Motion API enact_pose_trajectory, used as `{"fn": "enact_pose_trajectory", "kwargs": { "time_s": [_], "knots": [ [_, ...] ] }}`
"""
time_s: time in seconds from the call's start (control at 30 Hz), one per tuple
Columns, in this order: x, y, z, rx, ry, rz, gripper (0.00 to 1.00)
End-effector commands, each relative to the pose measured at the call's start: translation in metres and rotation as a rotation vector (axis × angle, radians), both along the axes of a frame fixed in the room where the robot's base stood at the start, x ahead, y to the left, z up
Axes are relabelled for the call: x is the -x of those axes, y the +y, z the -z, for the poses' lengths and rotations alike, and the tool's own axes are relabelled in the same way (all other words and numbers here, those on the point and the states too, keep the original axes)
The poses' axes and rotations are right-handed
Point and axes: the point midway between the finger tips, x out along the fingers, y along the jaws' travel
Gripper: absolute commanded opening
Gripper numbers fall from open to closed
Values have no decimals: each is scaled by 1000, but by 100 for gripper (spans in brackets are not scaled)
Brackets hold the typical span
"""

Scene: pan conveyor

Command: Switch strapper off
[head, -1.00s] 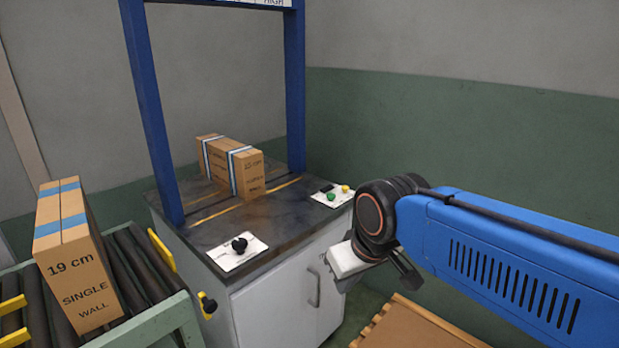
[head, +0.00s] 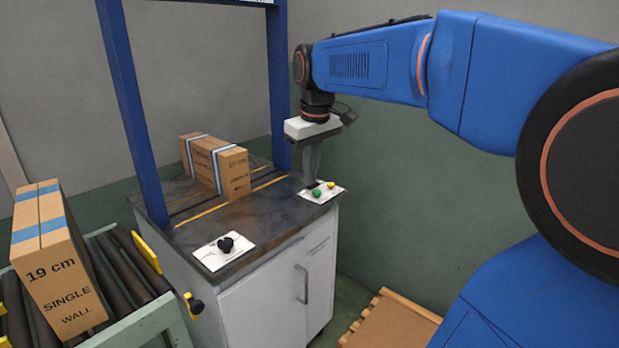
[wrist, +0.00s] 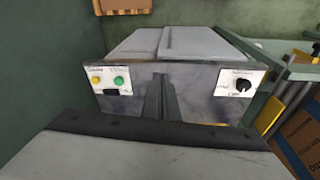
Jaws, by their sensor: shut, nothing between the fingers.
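The strapper is a white cabinet (head: 262,305) with a dark top (head: 245,225) and a blue arch (head: 133,110). At its right corner is a white panel (head: 327,196) with a green button (head: 315,194) and a yellow button (head: 331,185). The wrist view also shows this panel's black switch (wrist: 111,92). A second panel (head: 212,258) carries a black knob (head: 225,244). My gripper (head: 311,181) is shut and empty, pointing down at the back of the button panel. It hides the switch in the head view; I cannot tell whether it touches. In the wrist view its fingers (wrist: 160,100) appear beside the panel.
A strapped carton (head: 236,175) stands on the strapper top under the arch. A 19 cm carton (head: 60,285) sits on the roller conveyor (head: 110,265) at left. A wooden pallet (head: 390,325) lies on the floor at right. A green and grey wall stands behind.

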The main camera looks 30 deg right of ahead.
Motion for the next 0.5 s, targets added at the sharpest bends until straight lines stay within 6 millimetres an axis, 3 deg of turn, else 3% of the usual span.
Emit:
{"fn": "enact_pose_trajectory", "kwargs": {
  "time_s": [0.5],
  "knots": [
    [-109,-53,-29,1,111,-88,0]
  ]
}}
